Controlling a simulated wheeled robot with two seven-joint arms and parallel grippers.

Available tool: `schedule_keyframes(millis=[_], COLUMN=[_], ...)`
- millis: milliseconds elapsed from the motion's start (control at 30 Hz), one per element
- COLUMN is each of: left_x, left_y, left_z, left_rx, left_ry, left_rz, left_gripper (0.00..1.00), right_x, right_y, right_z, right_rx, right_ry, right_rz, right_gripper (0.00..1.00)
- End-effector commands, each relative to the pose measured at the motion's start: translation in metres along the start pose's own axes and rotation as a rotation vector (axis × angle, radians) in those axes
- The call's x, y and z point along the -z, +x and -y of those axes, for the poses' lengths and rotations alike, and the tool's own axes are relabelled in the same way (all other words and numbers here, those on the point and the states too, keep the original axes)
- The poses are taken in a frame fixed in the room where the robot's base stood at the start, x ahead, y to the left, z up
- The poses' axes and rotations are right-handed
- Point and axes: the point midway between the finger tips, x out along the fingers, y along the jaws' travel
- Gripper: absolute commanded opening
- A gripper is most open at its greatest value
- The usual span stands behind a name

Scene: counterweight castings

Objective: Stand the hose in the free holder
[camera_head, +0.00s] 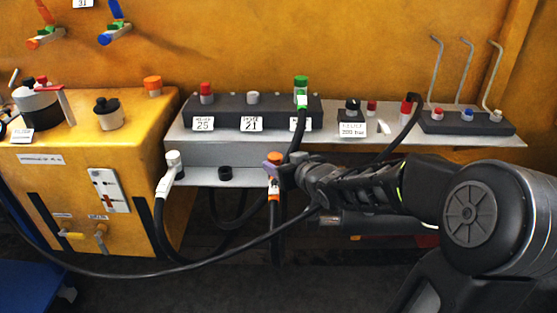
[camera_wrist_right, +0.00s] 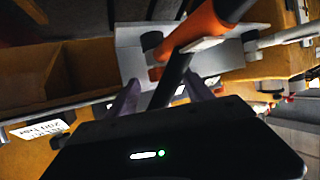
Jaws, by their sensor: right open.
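A black hose with an orange head and a white collar (camera_head: 274,188) stands upright at the right of the lower grey shelf. A free black ring holder (camera_head: 225,173) sits to its left, and a hose with a white head (camera_head: 172,168) stands farther left. My right gripper (camera_head: 286,172) is open at the orange-headed hose, just below its head. In the right wrist view, the black and orange hose (camera_wrist_right: 205,28) runs between the two spread fingers (camera_wrist_right: 162,88). I cannot tell whether they touch it. My left gripper is not in view.
A grey upper shelf (camera_head: 440,146) carries a dark block with labels (camera_head: 240,112) and several coloured caps. A yellow cabinet (camera_head: 120,170) stands at left. A long black hose (camera_head: 150,273) sags across the front. Another hose hangs beside my right gripper.

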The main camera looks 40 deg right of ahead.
Motion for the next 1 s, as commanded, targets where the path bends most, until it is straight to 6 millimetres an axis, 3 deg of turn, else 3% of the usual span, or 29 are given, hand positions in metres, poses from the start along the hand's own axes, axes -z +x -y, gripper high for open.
schedule_keyframes(millis=[100,300,1000], left_x=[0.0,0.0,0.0], left_y=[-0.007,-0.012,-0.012], left_z=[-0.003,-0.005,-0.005], left_rx=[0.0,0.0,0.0], left_ry=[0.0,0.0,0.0], left_rz=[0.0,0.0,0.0], left_gripper=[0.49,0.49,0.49], right_x=[0.004,0.002,0.001], right_y=[-0.023,-0.044,-0.045], right_z=[0.0,0.0,0.0], right_rx=[-0.001,0.0,0.0], right_ry=[0.001,0.0,0.0], right_rz=[-0.003,-0.002,-0.001], right_gripper=[0.6,0.6,0.6])
